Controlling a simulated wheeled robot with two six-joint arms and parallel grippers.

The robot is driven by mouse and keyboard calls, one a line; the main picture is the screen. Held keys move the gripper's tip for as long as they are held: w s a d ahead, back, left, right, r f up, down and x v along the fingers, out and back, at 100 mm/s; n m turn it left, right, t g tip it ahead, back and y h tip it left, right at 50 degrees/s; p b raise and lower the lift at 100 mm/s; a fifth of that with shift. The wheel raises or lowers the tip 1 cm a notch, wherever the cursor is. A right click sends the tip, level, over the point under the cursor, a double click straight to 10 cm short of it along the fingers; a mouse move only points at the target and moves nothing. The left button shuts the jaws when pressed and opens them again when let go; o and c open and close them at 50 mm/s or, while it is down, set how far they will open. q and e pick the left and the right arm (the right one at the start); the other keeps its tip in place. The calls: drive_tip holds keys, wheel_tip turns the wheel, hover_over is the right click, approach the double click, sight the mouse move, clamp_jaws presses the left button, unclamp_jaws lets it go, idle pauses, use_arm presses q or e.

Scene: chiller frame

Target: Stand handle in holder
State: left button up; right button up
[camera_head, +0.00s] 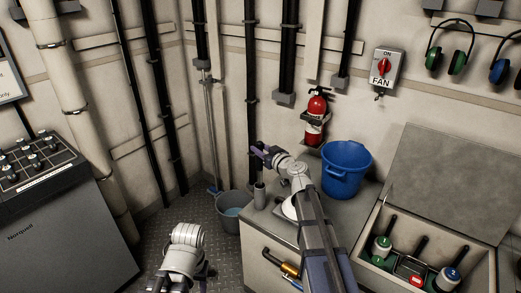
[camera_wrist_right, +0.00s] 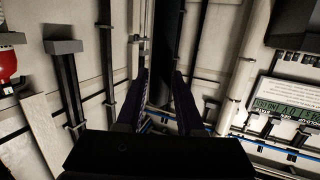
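A long thin grey pole (camera_head: 210,125) with a blue foot stands upright in the wall corner; it may be the handle. A small grey open cylinder (camera_head: 259,194), which may be the holder, stands at the left edge of the grey cabinet top. My right gripper (camera_head: 260,153) is above and behind this cylinder, apart from the pole. In the wrist view its dark fingers (camera_wrist_right: 159,92) are spread, with no clearly held thing between them. My left arm (camera_head: 185,253) is low in the head view, and its fingers cannot be made out.
A grey bucket (camera_head: 229,212) stands on the floor beside the cabinet. A blue bucket (camera_head: 345,170) stands on the cabinet top (camera_head: 262,222), and a red extinguisher (camera_head: 315,118) hangs behind. An open box (camera_head: 378,222) holds several tools at right. Dark pipes (camera_head: 251,80) line the wall.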

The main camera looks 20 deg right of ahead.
drive_tip(key=o, duration=0.4)
drive_tip(key=p+v, duration=0.1)
drive_tip(key=v, duration=0.6)
drive_tip(key=shift+s, duration=0.35)
idle(0.7)
